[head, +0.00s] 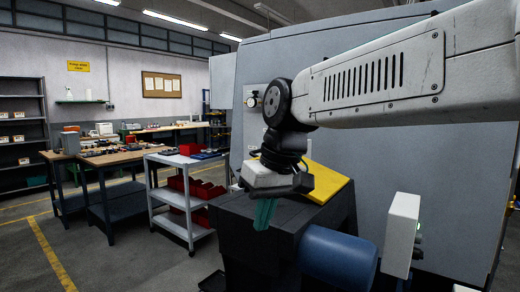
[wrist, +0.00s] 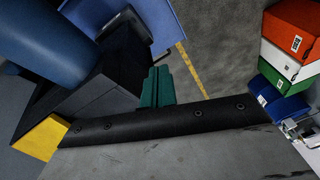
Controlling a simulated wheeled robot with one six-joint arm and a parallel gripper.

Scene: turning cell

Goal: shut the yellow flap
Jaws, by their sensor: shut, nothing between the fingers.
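The yellow flap (head: 328,182) sits at the top of a dark box-shaped housing (head: 262,218) and slants up from it, partly hidden behind my wrist. In the wrist view a corner of the yellow flap (wrist: 42,138) shows at the lower left, beside the dark housing (wrist: 92,92). My gripper (head: 264,214) points down with its green fingers together and empty, in front of and left of the flap in the head view. The fingers also show in the wrist view (wrist: 157,88), apart from the flap.
A blue cylinder (head: 338,256) and a pale control box (head: 401,235) stand right of the housing. A large grey machine panel (head: 430,160) rises behind. A white trolley (head: 180,195) with red bins stands left. Open floor (head: 110,250) lies at front left.

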